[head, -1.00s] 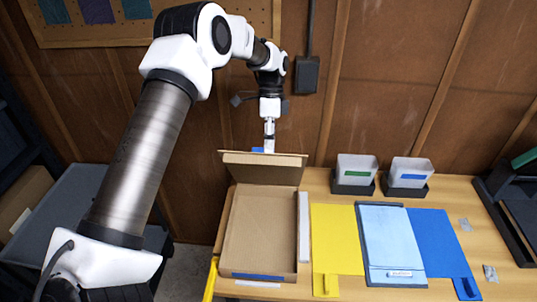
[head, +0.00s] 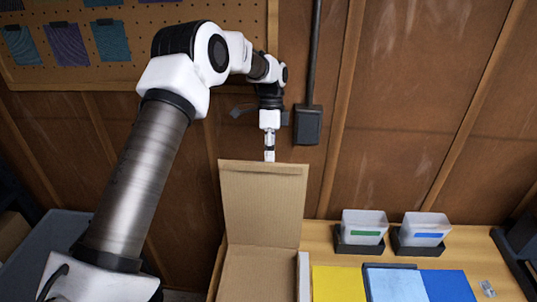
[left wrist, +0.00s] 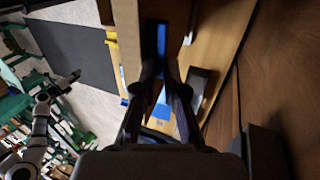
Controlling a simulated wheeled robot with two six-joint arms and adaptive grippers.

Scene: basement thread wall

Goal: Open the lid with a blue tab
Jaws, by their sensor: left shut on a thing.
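The cardboard box (head: 258,280) stands on the table, its interior facing up, with its near part cut off by the head view's lower edge. Its lid (head: 262,205) is raised at the back edge and stands up, its inner face toward me. The blue tab (left wrist: 163,40) shows in the left wrist view between my fingers; in the head view it is hidden behind the lid. My left gripper (head: 269,156) is at the lid's top edge and shut on the tab; it also shows in the left wrist view (left wrist: 161,75).
Two clear bins with a green (head: 363,225) and a blue label (head: 425,230) stand at right. Yellow (head: 338,283) and blue (head: 447,287) sheets and a light blue folder (head: 395,285) lie in front. The wooden wall (head: 420,80), with a black fixture (head: 307,125), is close behind the lid.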

